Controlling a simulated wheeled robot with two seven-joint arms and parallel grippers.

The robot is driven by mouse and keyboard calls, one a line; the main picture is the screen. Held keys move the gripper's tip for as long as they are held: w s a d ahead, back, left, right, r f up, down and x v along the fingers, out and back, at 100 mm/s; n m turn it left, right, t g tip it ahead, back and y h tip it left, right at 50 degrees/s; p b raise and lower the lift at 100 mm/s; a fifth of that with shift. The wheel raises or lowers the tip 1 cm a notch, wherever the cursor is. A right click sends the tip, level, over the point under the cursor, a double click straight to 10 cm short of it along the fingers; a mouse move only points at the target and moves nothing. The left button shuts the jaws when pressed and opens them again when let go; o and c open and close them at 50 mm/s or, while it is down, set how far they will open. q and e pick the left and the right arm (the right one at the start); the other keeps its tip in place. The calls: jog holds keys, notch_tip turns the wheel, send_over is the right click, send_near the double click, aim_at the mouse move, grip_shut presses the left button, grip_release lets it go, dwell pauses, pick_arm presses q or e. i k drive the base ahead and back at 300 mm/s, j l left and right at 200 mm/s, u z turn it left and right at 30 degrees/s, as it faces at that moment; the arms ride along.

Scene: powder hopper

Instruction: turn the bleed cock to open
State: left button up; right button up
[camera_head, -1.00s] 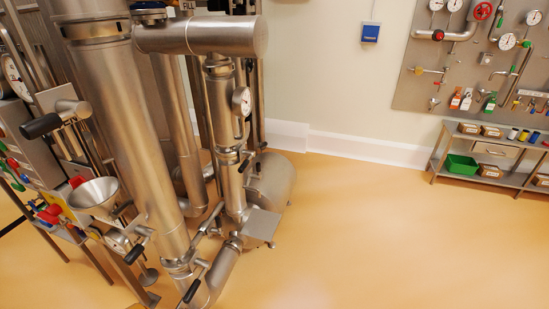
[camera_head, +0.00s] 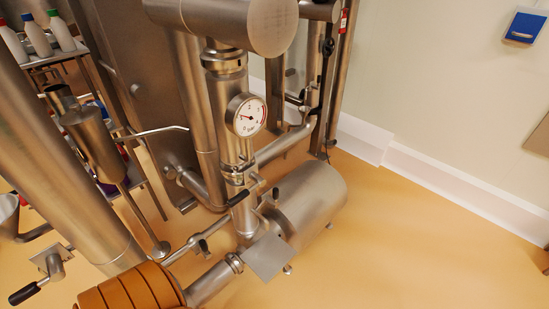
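Several small valves with black handles show, and I cannot tell for certain which is the bleed cock. A small valve with a black lever (camera_head: 238,198) sits on the upright steel pipe, below the round pressure gauge (camera_head: 246,115). Another small valve with a black handle (camera_head: 204,247) is on the thin slanting pipe lower down. A larger black-handled lever (camera_head: 28,292) stands at the lower left. No gripper shows in the view, so neither is seen touching any valve.
A steel cylinder (camera_head: 312,196) lies right of the upright pipe, with a flat steel plate (camera_head: 267,257) in front. A thick slanting pipe (camera_head: 70,170) fills the left side. Bottles (camera_head: 60,32) stand on a shelf at upper left. The floor (camera_head: 420,250) at right is clear.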

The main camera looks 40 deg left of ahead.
aim_at(273, 200)
jog(key=i+l+u, duration=0.15)
jog(key=i+u, duration=0.3)
jog(key=i+l+u, duration=0.25)
jog(key=u, duration=0.2)
jog(key=i+l+u, duration=0.3)
jog(key=u, duration=0.15)
jog(key=i+l+u, duration=0.2)
jog(key=l+u, duration=0.2)
jog(key=i+l+u, duration=0.25)
jog(key=l, duration=0.15)
jog(key=l+u, duration=0.25)
jog(key=l, duration=0.15)
jog(key=l+u, duration=0.25)
jog(key=l, duration=0.15)
